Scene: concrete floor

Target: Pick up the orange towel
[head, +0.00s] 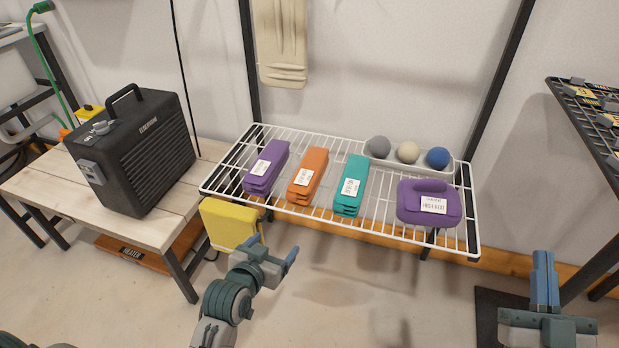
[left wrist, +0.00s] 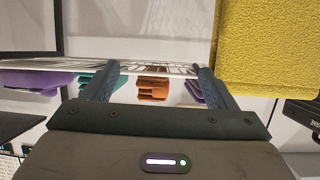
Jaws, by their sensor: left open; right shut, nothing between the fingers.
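The orange towel (head: 308,175) is folded in a stack with a white label and lies on the white wire shelf (head: 385,232), between a purple towel stack (head: 267,165) and a teal one (head: 351,184). My left gripper (head: 275,250) is open and empty, in front of the shelf's front edge and apart from the towel. In the left wrist view, which looks upside down, the orange towel (left wrist: 154,90) shows between the two fingers, beyond the shelf edge. My right gripper (head: 544,265) is shut and empty at the lower right, away from the shelf.
A purple towel bundle (head: 428,205) lies at the shelf's right. Behind it a white tray (head: 458,169) holds grey, cream and blue balls. A yellow cloth (head: 229,224) hangs by the shelf's left front, close to my left gripper. A black heater (head: 140,150) stands on a wooden bench.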

